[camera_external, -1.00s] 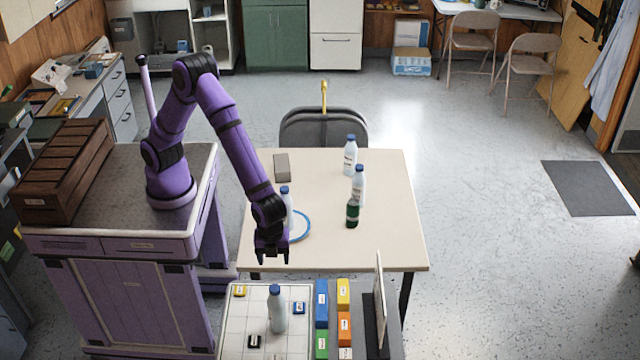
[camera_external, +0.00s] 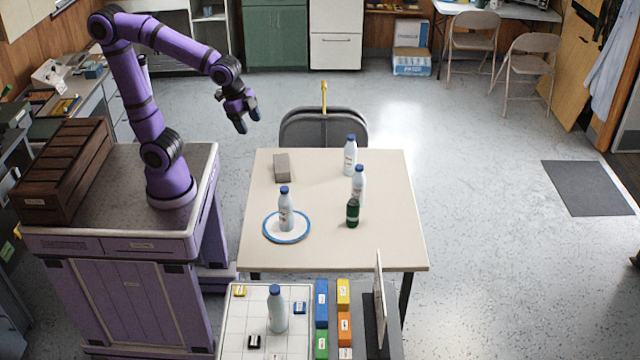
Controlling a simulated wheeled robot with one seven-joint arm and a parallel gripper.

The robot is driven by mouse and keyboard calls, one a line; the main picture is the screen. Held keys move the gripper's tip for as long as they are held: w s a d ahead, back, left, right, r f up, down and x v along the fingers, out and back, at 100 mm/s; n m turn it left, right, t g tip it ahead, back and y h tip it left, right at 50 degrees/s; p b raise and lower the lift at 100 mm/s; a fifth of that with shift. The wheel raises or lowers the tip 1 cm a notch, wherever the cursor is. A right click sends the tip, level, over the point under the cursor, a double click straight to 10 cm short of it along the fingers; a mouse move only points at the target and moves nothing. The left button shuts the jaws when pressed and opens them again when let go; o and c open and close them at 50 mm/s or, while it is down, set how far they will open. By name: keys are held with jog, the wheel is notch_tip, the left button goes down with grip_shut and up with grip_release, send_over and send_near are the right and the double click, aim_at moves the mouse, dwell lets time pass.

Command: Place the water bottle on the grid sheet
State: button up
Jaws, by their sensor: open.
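A white water bottle with a grey-blue cap (camera_external: 278,312) stands upright on the white grid sheet (camera_external: 237,335) at the front. Three similar white bottles with blue caps stand on the table: one on a blue-rimmed plate (camera_external: 286,212), one at the back (camera_external: 349,158) and one at the right (camera_external: 358,184). My gripper (camera_external: 248,121) is open and empty, raised high beyond the table's back left corner, well apart from all bottles.
A dark green bottle (camera_external: 352,213) stands in front of the right bottle on the table (camera_external: 400,235). A grey-brown block (camera_external: 282,168) lies at the back left. Small labelled blocks, yellow (camera_external: 239,291), blue (camera_external: 299,308) and black (camera_external: 254,341), sit on the grid sheet. Coloured boxes (camera_external: 321,304) and an upright panel (camera_external: 379,300) stand to its right.

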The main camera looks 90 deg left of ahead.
jog(key=s+a+n+t, duration=0.1)
jog(key=s+a+n, duration=0.5)
jog(key=s+a, duration=0.3)
jog(key=shift+s+r+t+y, duration=0.3)
jog(key=shift+s, duration=1.85)
